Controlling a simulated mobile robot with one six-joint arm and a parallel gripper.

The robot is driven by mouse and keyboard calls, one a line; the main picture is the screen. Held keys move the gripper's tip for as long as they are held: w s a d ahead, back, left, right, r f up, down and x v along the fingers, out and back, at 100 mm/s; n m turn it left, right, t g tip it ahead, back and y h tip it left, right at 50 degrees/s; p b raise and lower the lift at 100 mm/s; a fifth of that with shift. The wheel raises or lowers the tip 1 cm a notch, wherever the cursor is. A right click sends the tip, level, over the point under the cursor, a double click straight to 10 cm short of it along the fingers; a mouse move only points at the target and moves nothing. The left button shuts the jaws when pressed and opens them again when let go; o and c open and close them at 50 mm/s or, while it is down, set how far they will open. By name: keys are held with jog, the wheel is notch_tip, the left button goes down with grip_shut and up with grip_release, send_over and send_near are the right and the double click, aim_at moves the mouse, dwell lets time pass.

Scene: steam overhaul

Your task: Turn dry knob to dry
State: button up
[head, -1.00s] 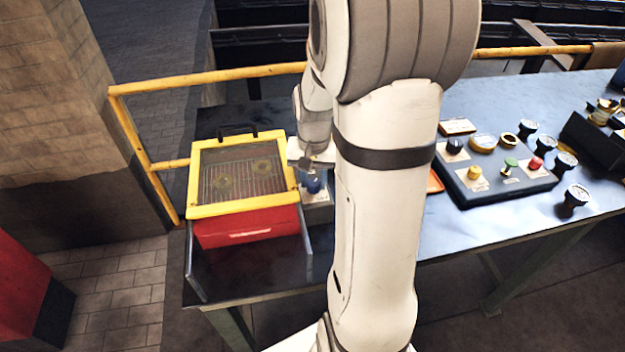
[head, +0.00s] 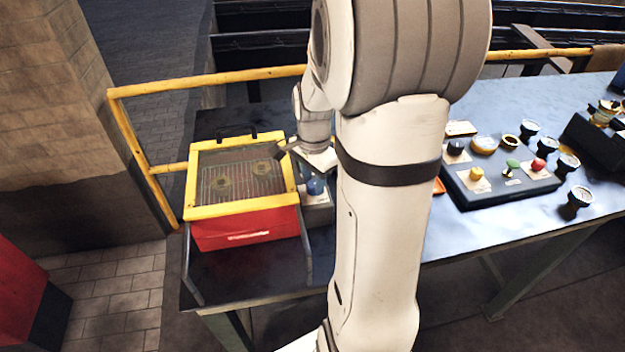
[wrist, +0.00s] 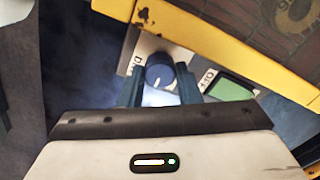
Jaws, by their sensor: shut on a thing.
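The dry knob (wrist: 159,72) is a round blue knob on a light panel in the wrist view. A label beginning with "D" is partly visible to its left. In the head view the blue knob (head: 315,186) sits just right of the yellow-framed box, below my gripper. My gripper (wrist: 160,86) has its two dark blue fingers on either side of the knob and is shut on it. The knob's pointer mark and the rest of the label are hidden, so I cannot tell its setting.
A green button (wrist: 232,88) sits right of the knob on the same panel. The red box with a yellow-framed mesh lid (head: 238,208) stands close on the left.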

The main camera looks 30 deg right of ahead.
aim_at(313, 183)
jog(key=shift+r+m, duration=0.1)
jog(key=shift+m, duration=0.2)
jog(key=o, duration=0.7)
notch_tip(313, 183, up, 8)
jog(key=shift+f, duration=0.15)
dwell(0.6)
